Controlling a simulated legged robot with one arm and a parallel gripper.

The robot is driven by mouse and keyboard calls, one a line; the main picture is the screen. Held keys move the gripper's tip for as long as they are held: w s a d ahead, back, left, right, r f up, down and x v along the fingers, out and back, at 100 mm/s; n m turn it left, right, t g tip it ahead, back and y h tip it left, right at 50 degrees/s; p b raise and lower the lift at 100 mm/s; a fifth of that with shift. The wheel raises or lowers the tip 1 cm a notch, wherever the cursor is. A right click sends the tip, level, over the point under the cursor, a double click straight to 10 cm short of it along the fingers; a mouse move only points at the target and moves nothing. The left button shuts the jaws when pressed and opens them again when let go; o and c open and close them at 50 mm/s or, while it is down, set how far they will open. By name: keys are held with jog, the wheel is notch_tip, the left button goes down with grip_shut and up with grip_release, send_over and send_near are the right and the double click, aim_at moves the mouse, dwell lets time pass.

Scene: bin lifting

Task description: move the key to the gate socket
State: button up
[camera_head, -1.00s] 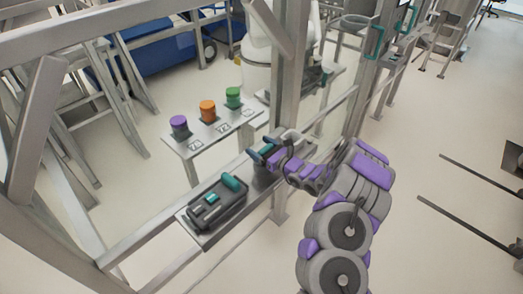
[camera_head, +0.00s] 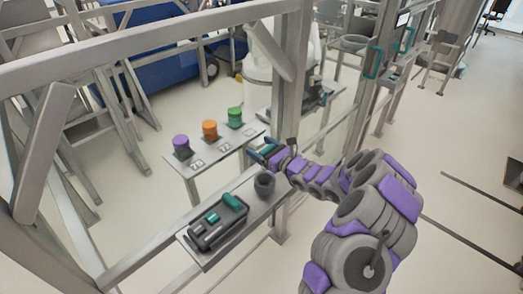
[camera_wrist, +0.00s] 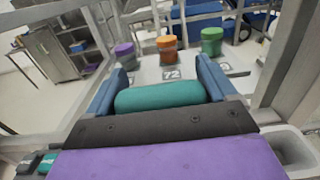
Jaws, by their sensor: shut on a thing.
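My gripper (camera_head: 264,150) is shut on a teal cylinder, which I take to be the key (camera_wrist: 160,97). In the wrist view, the cylinder lies crosswise between the two blue fingers of my gripper (camera_wrist: 163,80). In the head view, my gripper holds it above a dark, open cup (camera_head: 264,187) on the near shelf, apart from the cup. The key's lower part is hidden. I cannot tell for certain which fixture is the gate socket.
A dark tray (camera_head: 208,236) with teal-topped pieces sits on the near shelf (camera_head: 262,208). Behind it, purple (camera_head: 181,144), orange (camera_head: 210,130) and green (camera_head: 235,116) canisters stand on a numbered shelf. Metal frame posts (camera_head: 294,85) stand close to my arm.

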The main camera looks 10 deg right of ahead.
jog(key=shift+r, duration=0.15)
notch_tip(320, 180, up, 6)
jog(key=p, duration=0.2)
jog(key=shift+p, duration=0.35)
dwell(0.5)
jog(key=shift+d, duration=0.15)
